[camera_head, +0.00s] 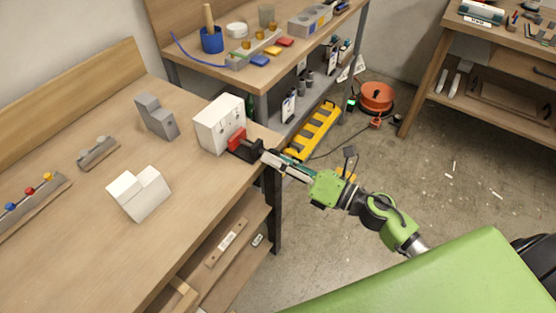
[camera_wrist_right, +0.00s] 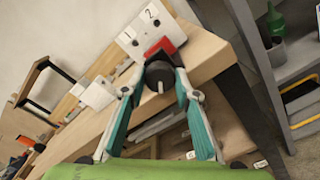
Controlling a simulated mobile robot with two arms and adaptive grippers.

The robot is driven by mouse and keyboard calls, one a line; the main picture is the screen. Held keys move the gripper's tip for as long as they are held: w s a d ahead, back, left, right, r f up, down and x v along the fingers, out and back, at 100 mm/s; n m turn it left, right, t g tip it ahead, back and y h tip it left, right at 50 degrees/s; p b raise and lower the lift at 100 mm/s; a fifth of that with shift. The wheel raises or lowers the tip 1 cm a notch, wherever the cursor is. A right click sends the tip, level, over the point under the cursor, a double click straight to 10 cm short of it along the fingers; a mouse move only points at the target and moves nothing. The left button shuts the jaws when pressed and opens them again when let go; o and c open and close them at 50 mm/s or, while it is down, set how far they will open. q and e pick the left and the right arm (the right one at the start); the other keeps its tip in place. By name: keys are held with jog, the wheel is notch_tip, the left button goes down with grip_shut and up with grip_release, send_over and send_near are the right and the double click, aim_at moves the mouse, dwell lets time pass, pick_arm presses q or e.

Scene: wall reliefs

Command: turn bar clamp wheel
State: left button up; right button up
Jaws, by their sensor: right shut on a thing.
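The bar clamp shows as a red part (camera_head: 237,138) with a black wheel (camera_head: 250,150) at the near right end of the workbench. It sits against the front of a white block (camera_head: 215,125). In the right wrist view the round dark wheel (camera_wrist_right: 158,72) lies between the fingertips, below the red part (camera_wrist_right: 160,47) and the white block (camera_wrist_right: 148,27) marked 1 and 2. My right gripper (camera_head: 268,158) reaches in from the right and is shut on the wheel, its teal-padded fingers (camera_wrist_right: 158,88) on either side. My left gripper is not in view.
On the workbench (camera_head: 190,205) stand a grey stepped block (camera_head: 156,116), a white notched block (camera_head: 139,193) and a grey fixture (camera_head: 98,152). A second bench (camera_head: 262,80) stands behind. A yellow rack (camera_head: 313,132) and an orange reel (camera_head: 376,97) are on the floor.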

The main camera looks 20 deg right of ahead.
jog(key=shift+f, duration=0.1)
jog(key=o, duration=1.1)
jog(key=v, duration=1.2)
